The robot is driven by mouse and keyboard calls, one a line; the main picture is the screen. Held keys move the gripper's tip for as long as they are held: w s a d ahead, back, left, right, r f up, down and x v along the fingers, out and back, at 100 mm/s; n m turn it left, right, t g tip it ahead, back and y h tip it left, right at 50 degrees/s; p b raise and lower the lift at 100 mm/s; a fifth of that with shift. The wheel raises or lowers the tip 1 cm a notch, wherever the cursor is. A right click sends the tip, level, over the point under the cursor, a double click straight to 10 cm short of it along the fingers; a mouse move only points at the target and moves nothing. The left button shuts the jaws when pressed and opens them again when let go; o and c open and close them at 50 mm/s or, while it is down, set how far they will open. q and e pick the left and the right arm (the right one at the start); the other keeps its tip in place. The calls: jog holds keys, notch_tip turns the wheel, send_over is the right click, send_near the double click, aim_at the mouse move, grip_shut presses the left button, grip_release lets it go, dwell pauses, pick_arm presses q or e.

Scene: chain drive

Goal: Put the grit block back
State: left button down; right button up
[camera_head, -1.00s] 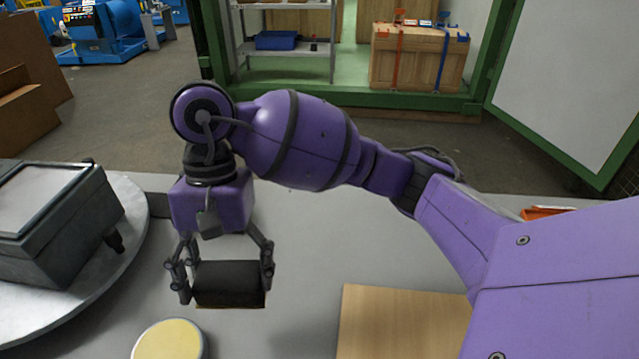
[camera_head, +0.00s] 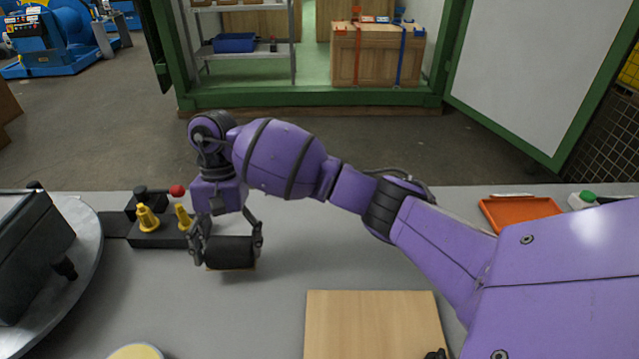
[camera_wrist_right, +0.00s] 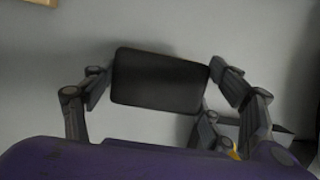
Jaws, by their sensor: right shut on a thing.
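The grit block (camera_head: 230,252) is a dark block with a thin tan layer along its underside. My right gripper (camera_head: 228,248) is shut on it, with one finger at each end, and holds it over the grey table, left of the middle. In the right wrist view the block's dark flat face (camera_wrist_right: 158,80) sits between the fingers of my right gripper (camera_wrist_right: 160,82). I cannot tell how far the block is above the table. My left gripper is not in view.
A turntable (camera_head: 85,275) carries a dark housing at left. A wooden board (camera_head: 375,325) lies front centre, a yellow disc (camera_head: 136,352) front left, an orange tray (camera_head: 520,213) at right.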

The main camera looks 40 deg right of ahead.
aim_at(231, 256)
jog(key=shift+f, duration=1.5)
jog(key=o, duration=0.6)
jog(key=shift+f, duration=0.15)
jog(key=shift+c, duration=0.2)
jog(key=o, duration=0.5)
jog(key=shift+c, duration=0.2)
jog(key=shift+r, duration=0.4)
jog(key=b+v, duration=0.1)
jog(key=v, duration=1)
jog(key=shift+w+r, duration=0.2)
jog(key=shift+r, duration=0.15)
